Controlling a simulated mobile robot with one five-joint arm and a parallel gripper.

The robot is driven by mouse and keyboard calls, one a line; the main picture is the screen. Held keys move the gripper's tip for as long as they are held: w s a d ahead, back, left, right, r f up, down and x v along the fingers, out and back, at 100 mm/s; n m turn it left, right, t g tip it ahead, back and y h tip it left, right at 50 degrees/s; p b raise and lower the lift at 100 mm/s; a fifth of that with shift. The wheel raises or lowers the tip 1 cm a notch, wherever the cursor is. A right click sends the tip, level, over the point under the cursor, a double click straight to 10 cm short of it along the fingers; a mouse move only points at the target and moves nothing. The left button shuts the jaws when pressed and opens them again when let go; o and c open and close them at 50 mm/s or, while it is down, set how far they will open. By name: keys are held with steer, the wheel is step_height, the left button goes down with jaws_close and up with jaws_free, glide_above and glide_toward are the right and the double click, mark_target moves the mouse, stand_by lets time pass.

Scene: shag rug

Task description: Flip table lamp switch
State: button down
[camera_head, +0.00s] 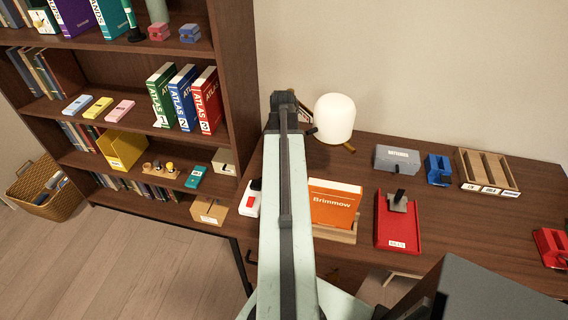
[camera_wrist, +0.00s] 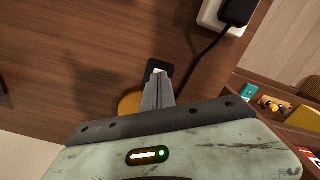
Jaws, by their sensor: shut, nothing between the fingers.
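The table lamp (camera_head: 335,118) has a white dome shade, which looks lit, and stands at the back of the desk. My gripper (camera_wrist: 157,78) is shut and empty, pointing down at the desk in the wrist view. Its fingertips overlap a small black switch block (camera_wrist: 159,66) there; I cannot tell whether they touch it. A round tan piece, probably the lamp's base (camera_wrist: 130,103), shows partly behind the fingers. A black cord (camera_wrist: 203,60) runs past the fingers to a black plug (camera_wrist: 238,10). In the head view my arm hides the switch and the fingertips.
A white power strip (camera_head: 250,198) lies at the desk's left edge. An orange book (camera_head: 335,203), a red tray (camera_head: 398,228), a grey box (camera_head: 397,158) and a wooden sorter (camera_head: 485,168) are on the desk (camera_head: 455,215). A full bookcase (camera_head: 232,90) stands at left.

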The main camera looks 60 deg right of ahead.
steer(key=shift+f+b, duration=0.55)
steer(key=shift+f, duration=0.05)
steer(key=shift+r, duration=0.1)
step_height(320, 180, up, 7)
steer(key=p, duration=0.7)
stand_by(0.4)
